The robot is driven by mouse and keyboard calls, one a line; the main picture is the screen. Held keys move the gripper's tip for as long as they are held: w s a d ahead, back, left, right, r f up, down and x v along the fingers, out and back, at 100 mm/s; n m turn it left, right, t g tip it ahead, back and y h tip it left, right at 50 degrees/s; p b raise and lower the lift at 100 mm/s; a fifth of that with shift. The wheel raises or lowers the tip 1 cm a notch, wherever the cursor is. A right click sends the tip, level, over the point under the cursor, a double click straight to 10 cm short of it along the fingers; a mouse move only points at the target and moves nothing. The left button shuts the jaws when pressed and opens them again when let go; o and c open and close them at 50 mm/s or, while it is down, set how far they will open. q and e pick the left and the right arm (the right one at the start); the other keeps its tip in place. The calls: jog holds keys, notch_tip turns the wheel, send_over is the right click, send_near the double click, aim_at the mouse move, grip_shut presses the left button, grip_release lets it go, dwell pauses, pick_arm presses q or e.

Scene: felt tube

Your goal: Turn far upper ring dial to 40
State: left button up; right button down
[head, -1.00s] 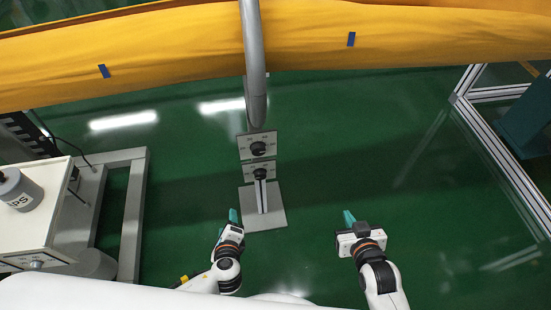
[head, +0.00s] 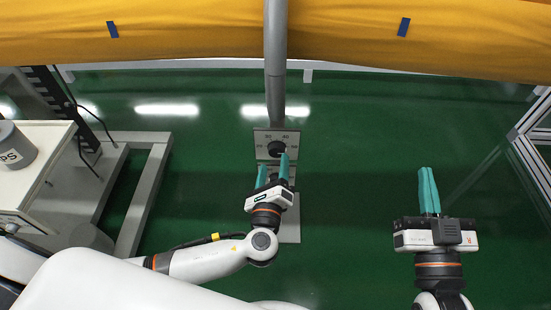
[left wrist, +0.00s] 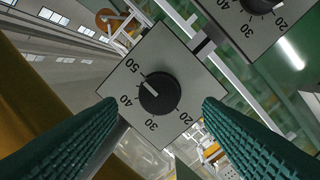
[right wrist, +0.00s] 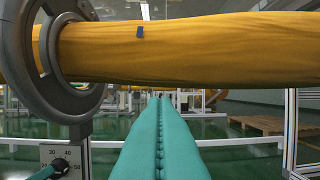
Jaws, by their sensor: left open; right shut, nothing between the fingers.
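The upper dial is a black round knob (head: 276,149) on a grey square plate with numbers, on the post under the grey pipe. In the left wrist view the knob (left wrist: 158,93) lies between and beyond my finger pads, with numbers 20 to 50 around it. My left gripper (head: 273,164) is open just in front of this plate; I see no finger touching the knob. My right gripper (head: 428,170) is shut and empty, well to the right. It also shows in the right wrist view (right wrist: 158,105).
A second dial (left wrist: 258,3) is below the upper one, mostly hidden by my left gripper in the head view. A yellow fabric tube (head: 190,40) crosses above, with a grey ring (right wrist: 82,60). A white cabinet (head: 38,165) stands left. The green floor between my grippers is clear.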

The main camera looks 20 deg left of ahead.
aim_at(276, 153)
pick_arm(q)
jog(key=shift+w+a, duration=0.2)
jog(key=shift+w, duration=0.75)
jog(key=shift+w+a, duration=0.15)
jog(key=shift+w, duration=0.75)
pick_arm(e)
jog(key=shift+s+a+r+t+y, duration=0.1)
jog(key=shift+s+r+t+y, duration=0.15)
jog(key=shift+r+t, duration=0.35)
jog(key=shift+s+r+t+y, duration=0.15)
jog(key=shift+r+t+y, duration=0.2)
jog(key=shift+r, duration=0.35)
